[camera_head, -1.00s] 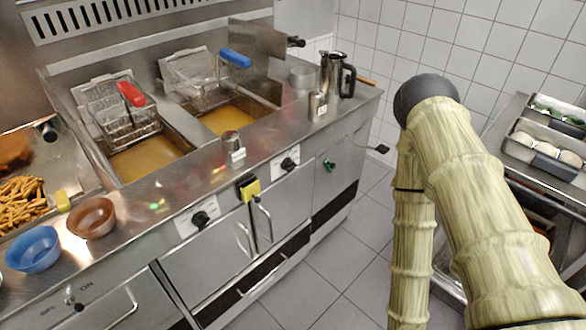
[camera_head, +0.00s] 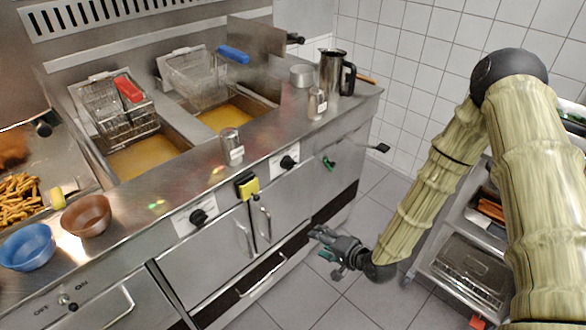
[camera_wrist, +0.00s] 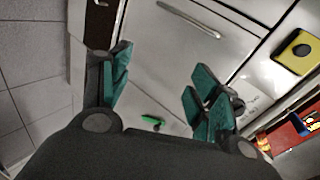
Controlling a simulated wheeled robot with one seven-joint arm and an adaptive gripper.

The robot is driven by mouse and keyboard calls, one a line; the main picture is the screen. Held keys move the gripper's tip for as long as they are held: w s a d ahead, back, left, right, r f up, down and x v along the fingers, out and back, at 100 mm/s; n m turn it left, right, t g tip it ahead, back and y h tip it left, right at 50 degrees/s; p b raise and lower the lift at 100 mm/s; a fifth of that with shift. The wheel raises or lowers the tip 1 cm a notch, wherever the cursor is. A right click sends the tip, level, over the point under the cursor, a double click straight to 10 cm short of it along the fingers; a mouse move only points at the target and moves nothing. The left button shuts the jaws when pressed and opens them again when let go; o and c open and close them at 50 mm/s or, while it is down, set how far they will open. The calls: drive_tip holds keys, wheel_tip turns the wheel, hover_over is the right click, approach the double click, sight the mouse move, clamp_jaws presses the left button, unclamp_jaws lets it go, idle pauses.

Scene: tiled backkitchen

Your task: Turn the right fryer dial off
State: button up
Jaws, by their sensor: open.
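The right fryer dial (camera_head: 288,162) is a black knob on a white plate, high on the fryer's steel front, below the blue-handled basket. The left dial (camera_head: 199,217) is a like knob further left. My gripper (camera_head: 322,238) is in front of the lower fryer front, below and right of the right dial and apart from it. Its teal-padded fingers (camera_wrist: 160,78) are spread and empty in the wrist view, before a steel door. I cannot make out the right dial clearly in the wrist view; a finger may hide it.
A yellow and black switch box (camera_head: 247,187) sits between the dials; it also shows in the wrist view (camera_wrist: 301,52). A green knob (camera_head: 328,163) and a protruding black-ended lever (camera_head: 382,148) are to the right. A trolley (camera_head: 455,265) stands right. Floor lies between.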

sight(294, 166)
drive_tip(key=w+a+r+m+t+y, duration=0.25)
drive_tip(key=w+r+t+y, duration=0.2)
drive_tip(key=w+r, duration=0.85)
drive_tip(key=shift+m+g, duration=0.25)
drive_tip(key=shift+g, duration=0.2)
drive_tip(key=x, duration=0.3)
drive_tip(key=r+x, duration=0.1)
drive_tip(key=x, duration=0.2)
drive_tip(key=p+x, duration=0.1)
drive_tip(key=x, duration=0.2)
drive_tip(key=shift+s+a+r, duration=0.15)
drive_tip(key=shift+a+r, duration=0.05)
drive_tip(key=shift+c, duration=0.3)
drive_tip(key=c, duration=0.9)
